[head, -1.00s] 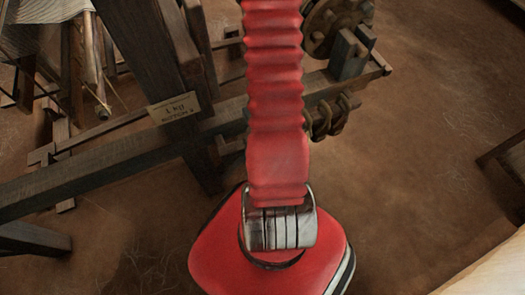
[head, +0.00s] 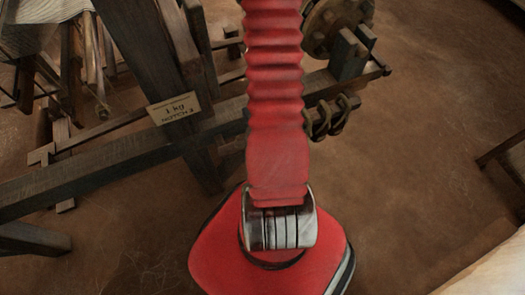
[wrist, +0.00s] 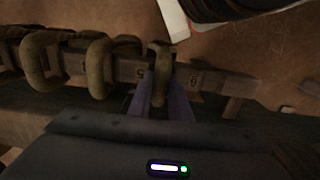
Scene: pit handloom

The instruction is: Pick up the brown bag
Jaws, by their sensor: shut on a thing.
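In the wrist view, my gripper (wrist: 162,98) has its two purple fingers on either side of a brown loop (wrist: 160,62). The loop lies across a notched wooden beam (wrist: 205,80), between the marks that look like 5 and 6. The fingers are shut on this loop. I cannot make out a full bag body, so whether the loop belongs to the brown bag is unclear. Two more brown loops (wrist: 98,66) hang around the beam to the left. In the head view, brown loops (head: 330,117) show on the beam right of my red arm; my gripper is hidden.
A dark loom frame (head: 100,165) with a small sign (head: 174,108) reading 1 kg fills the left. A wooden wheel (head: 328,25) stands at the top. A pale surface (head: 490,272) is at lower right. Brown floor between is clear.

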